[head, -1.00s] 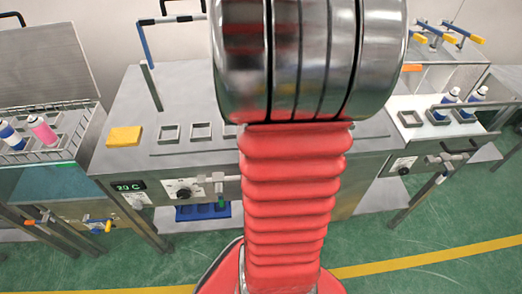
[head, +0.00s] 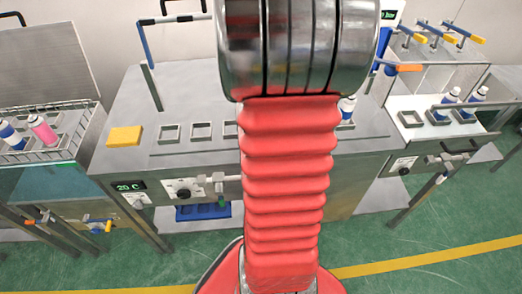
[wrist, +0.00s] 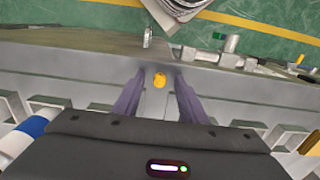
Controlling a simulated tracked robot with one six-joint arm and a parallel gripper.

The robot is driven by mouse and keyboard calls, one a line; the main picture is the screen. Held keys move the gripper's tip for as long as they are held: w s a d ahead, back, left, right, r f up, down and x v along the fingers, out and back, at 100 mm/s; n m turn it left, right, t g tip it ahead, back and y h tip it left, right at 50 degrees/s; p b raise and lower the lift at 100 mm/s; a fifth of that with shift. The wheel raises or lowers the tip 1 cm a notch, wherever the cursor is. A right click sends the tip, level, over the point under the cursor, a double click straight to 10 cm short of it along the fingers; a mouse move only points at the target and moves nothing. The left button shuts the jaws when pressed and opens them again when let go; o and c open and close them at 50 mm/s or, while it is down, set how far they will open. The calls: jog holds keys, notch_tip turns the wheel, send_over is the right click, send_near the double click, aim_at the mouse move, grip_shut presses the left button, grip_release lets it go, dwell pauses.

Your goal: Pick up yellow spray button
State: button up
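A small yellow spray button (wrist: 159,80) shows in the wrist view on the grey work surface. My gripper (wrist: 157,90) has its two dark fingers spread apart, one on each side of the button in the picture. Clear gaps show between the button and both fingers, and the gripper holds nothing. I cannot tell how high the fingertips are above the surface. In the head view my own arm hides the gripper and the button.
A yellow block (head: 124,136) lies on the left of the metal bench, beside a row of square holders (head: 200,130). A blue-and-white can (head: 347,108) stands just right of my arm. A wire basket (head: 62,142) with cans is at the left.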

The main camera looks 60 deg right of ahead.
jog(key=shift+c, duration=0.4)
grip_shut()
notch_tip(320, 180, up, 10)
dwell(0.8)
dwell(0.5)
